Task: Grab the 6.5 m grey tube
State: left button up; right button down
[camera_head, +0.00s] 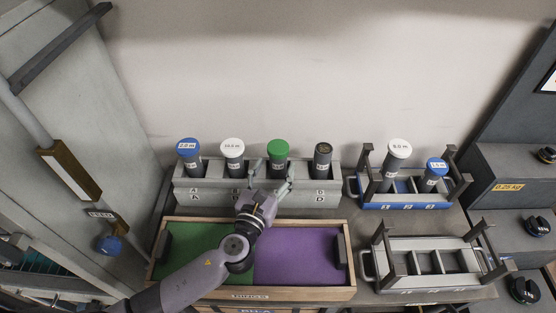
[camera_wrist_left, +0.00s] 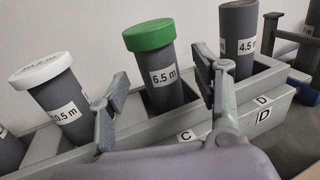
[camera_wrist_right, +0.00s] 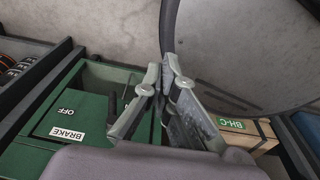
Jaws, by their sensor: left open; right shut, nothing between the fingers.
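The 6.5 m grey tube (camera_head: 277,167) has a green cap and stands in slot C of the grey rack (camera_head: 210,198) against the back wall. In the left wrist view the tube (camera_wrist_left: 164,88) shows its "6.5 m" label between the spread fingers. My left gripper (camera_head: 268,183) is open and empty, just in front of the tube and apart from it as far as I can see. It also shows in the left wrist view (camera_wrist_left: 158,92). My right gripper (camera_wrist_right: 160,85) is shut and empty, away from the rack, near a green box marked BRAKE (camera_wrist_right: 68,133).
Close neighbours in the rack are the white-capped 10.5 m tube (camera_head: 232,162) and the 4.5 m tube (camera_head: 322,160). A blue-capped tube (camera_head: 188,158) stands at the left. A blue rack (camera_head: 400,206) and an empty grey rack (camera_head: 425,288) are at the right. A green and purple tray (camera_head: 300,289) lies in front.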

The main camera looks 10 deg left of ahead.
aim_at(275, 165)
pick_arm(q)
jog(key=w, duration=0.4)
jog(key=shift+d, duration=0.15)
jog(key=shift+s, duration=0.1)
jog(key=shift+c, duration=0.5)
grip_shut()
